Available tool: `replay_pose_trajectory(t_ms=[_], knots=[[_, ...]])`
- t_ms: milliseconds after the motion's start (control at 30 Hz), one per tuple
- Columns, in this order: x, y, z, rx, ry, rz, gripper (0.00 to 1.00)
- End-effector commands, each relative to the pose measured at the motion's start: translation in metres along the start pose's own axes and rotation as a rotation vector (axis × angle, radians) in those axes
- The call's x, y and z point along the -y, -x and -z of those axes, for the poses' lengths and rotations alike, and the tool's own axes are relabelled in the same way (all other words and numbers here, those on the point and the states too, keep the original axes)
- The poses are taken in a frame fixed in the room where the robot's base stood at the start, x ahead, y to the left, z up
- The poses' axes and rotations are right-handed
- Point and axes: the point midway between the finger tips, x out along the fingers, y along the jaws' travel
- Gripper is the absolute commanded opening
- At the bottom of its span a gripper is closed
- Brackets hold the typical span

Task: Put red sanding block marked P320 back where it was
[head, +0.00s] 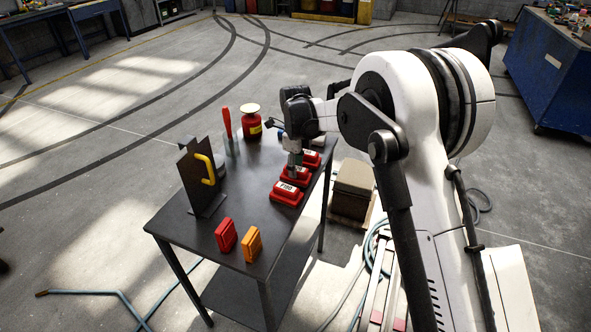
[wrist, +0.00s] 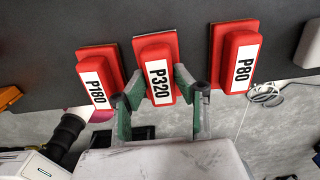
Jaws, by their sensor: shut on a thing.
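The red sanding block marked P320 (wrist: 158,75) is in the middle of a row of three red blocks in the wrist view. My gripper (wrist: 160,85) has a green-padded finger on each side of it and is shut on it. In the head view, my gripper (head: 294,163) points down onto the P320 block (head: 294,175), partly covering it. The block is at the table's right edge; I cannot tell whether it touches the tabletop. The P180 block (wrist: 99,80) is to its left and the P80 block (wrist: 238,60) to its right, both apart from it.
The dark table (head: 180,222) also holds a bracket with a yellow handle (head: 207,168), a red block (head: 225,235), an orange block (head: 251,244), a red can (head: 251,125) and a red-handled tool (head: 227,121). The table's middle is clear. A brown box (head: 352,188) stands beside it on the floor.

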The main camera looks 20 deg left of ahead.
Motion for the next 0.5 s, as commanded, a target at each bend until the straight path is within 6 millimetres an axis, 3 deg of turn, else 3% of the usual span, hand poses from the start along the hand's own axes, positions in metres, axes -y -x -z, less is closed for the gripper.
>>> replay_pose_trajectory(t_ms=[233,267,300,400,500], knots=[[-0.0002,-0.0076,0.0,0.0,0.0,0.0,0.06],[-0.0002,-0.0078,0.0,0.0,0.0,0.0,0.29],[-0.0002,-0.0078,0.0,0.0,0.0,0.0,0.34],[-0.0002,-0.0076,0.0,0.0,0.0,0.0,0.47],[-0.0002,-0.0075,0.0,0.0,0.0,0.0,0.47]])
